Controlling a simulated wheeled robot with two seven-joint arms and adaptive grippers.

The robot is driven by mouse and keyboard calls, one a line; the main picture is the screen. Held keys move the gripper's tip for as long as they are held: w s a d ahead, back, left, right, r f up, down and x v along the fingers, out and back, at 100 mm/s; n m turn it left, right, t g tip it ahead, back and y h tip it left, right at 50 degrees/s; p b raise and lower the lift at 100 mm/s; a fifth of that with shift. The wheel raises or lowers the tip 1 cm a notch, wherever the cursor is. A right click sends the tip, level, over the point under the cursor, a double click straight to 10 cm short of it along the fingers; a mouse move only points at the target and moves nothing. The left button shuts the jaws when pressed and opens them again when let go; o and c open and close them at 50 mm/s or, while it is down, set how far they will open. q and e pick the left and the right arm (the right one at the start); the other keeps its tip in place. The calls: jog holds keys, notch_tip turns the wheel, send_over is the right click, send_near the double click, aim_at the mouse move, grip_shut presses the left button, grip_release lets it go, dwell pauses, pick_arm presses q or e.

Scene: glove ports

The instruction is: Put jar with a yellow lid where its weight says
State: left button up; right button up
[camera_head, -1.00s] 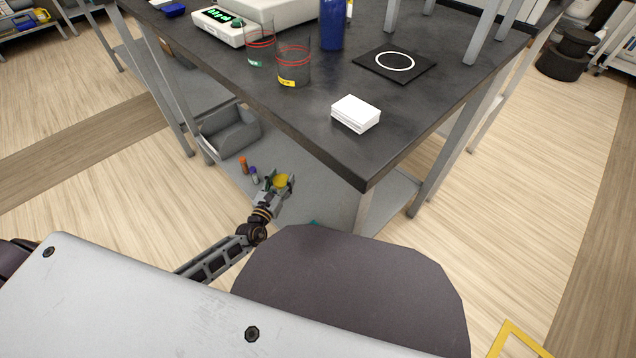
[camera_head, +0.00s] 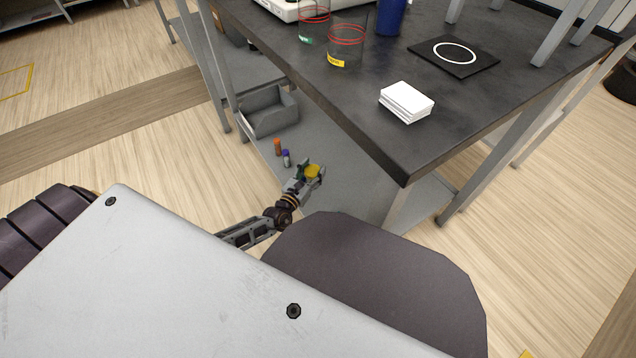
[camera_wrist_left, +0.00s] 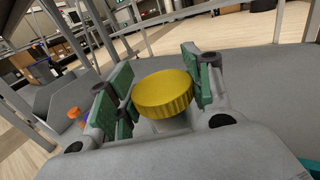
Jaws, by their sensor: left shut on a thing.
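The jar with a yellow lid (camera_head: 312,171) is between the fingers of my left gripper (camera_head: 309,174), over the lower shelf of the bench. In the left wrist view the ribbed yellow lid (camera_wrist_left: 163,93) sits between the green finger pads, which are shut on the jar; its body is mostly hidden. Whether the jar touches the shelf cannot be told. On the bench top stand a clear container with a yellow label (camera_head: 347,44) and one with a green label (camera_head: 313,22), both with red rings. The scale (camera_head: 290,9) is cut by the top edge. My right gripper is not in view.
A white stack (camera_head: 406,101) lies near the bench top's (camera_head: 340,105) front corner. A black mat with a white ring (camera_head: 454,52) and a blue bottle (camera_head: 391,16) are behind. On the lower shelf (camera_head: 352,185) stand an orange-capped and a blue-capped vial (camera_head: 286,158) and a grey bin (camera_head: 268,112).

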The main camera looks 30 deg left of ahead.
pick_arm(q)
jog(key=shift+f+b, duration=0.9)
jog(key=shift+f, duration=1.1)
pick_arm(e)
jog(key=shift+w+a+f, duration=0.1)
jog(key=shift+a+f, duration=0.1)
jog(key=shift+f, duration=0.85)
pick_arm(q)
jog(key=shift+f, duration=0.1)
jog(key=shift+f+b, duration=1.05)
jog(key=shift+f, duration=0.75)
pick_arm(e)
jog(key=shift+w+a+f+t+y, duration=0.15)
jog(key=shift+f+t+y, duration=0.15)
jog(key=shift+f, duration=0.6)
pick_arm(q)
jog(key=shift+f, duration=0.1)
jog(key=o, duration=1.6)
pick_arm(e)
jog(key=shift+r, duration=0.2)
